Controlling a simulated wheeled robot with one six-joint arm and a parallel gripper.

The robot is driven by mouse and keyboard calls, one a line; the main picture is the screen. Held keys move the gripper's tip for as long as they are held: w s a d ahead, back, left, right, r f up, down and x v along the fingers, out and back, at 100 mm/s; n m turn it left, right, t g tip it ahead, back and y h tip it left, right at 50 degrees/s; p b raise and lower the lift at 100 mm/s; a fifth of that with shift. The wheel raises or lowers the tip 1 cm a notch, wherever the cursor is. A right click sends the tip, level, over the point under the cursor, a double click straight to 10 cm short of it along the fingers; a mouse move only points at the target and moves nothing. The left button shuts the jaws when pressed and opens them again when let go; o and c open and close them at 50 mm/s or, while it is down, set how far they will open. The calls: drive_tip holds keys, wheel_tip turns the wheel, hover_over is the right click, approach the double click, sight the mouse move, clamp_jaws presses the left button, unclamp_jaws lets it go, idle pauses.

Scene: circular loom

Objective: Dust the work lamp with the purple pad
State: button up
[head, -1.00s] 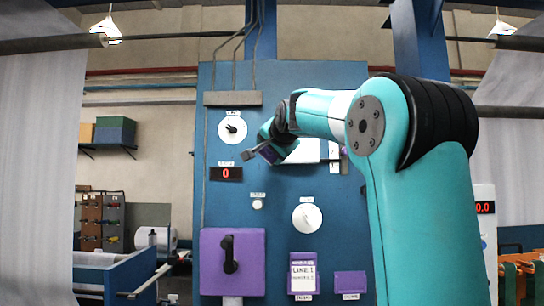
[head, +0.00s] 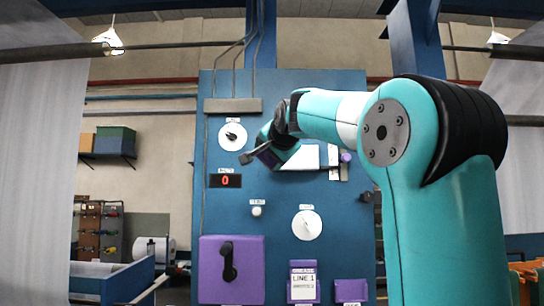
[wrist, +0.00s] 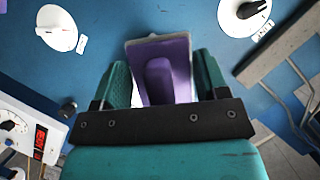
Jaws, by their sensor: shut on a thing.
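The purple pad (wrist: 160,70) is held between the two fingers of my gripper (wrist: 160,85), with its flat pale-edged face pointing away from the wrist. In the head view, my gripper (head: 262,155) is in front of the blue panel, below the upper white dial and right of the red display. Contact between the pad and anything else cannot be seen.
The blue panel (head: 270,220) carries an upper dial (head: 233,136), a lower dial (head: 307,225), a red display (head: 225,181) and a purple box with a black handle (head: 245,270). Grey conduits (wrist: 285,50) run close by. Hanging lights (head: 108,38) are high up.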

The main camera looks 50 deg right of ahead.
sight(311, 163)
drive_tip(key=shift+w+d, duration=0.1)
drive_tip(key=w+d+p, duration=0.2)
drive_tip(key=w+d, duration=0.2)
drive_tip(key=shift+w+d+p, duration=0.2)
drive_tip(key=shift+d+p, duration=0.2)
idle(0.4)
drive_tip(key=shift+w+d+p, duration=0.65)
drive_tip(key=shift+d, duration=0.15)
idle(0.7)
drive_tip(key=shift+f, duration=0.1)
drive_tip(key=shift+s+d+p, duration=0.15)
drive_tip(key=shift+s+d, duration=1.3)
drive_tip(key=shift+s, duration=0.25)
drive_tip(key=shift+s+d+p, duration=0.1)
drive_tip(key=shift+s+d, duration=1.35)
drive_tip(key=shift+s, duration=0.2)
drive_tip(key=shift+s+d+p, duration=0.15)
drive_tip(key=shift+s+d, duration=1.3)
drive_tip(key=shift+s, duration=0.25)
